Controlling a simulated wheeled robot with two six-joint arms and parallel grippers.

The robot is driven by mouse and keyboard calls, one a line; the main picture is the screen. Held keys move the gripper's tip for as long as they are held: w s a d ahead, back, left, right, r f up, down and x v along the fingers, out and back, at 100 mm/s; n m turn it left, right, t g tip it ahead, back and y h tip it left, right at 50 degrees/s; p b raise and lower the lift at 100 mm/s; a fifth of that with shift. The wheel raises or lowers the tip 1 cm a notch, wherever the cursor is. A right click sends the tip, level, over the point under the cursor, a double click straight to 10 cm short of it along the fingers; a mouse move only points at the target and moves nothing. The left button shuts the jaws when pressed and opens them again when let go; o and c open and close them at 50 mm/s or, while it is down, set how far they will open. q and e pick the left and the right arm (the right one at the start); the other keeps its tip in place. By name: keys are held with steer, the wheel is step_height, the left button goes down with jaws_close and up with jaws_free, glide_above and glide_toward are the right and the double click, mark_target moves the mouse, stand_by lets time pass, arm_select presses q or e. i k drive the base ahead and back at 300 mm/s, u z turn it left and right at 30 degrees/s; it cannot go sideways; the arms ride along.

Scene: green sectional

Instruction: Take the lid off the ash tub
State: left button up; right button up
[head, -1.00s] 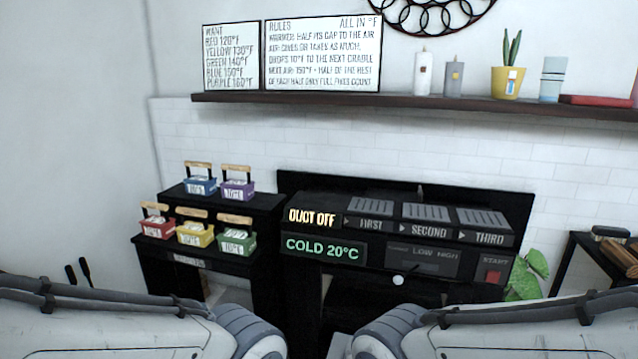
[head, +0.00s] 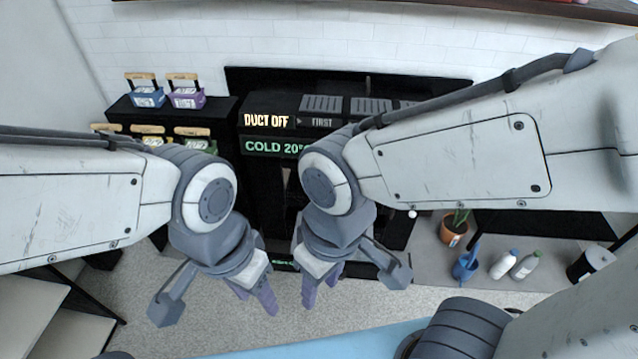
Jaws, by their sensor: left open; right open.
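A dark round tub (head: 580,268) with a pale top stands on the floor at the far right of the head view. It is probably the ash tub; it is small and partly cut by my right arm's side, and I cannot make out its lid clearly. My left gripper (head: 257,297) hangs in the lower middle, open and empty, pointing down. My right gripper (head: 321,287) is just right of it, also open and empty. Both are well to the left of the tub.
A black stove unit (head: 270,120) stands ahead behind my arms. A potted plant (head: 453,228), a blue watering can (head: 466,263) and two bottles (head: 505,264) stand left of the tub. Carpet lies below.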

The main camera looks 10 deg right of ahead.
mark_target(599, 257)
steer(key=z, duration=2.55)
steer(key=i, duration=2.5)
steer(key=z, duration=0.2)
steer(key=i, duration=0.9)
steer(key=z, duration=0.05)
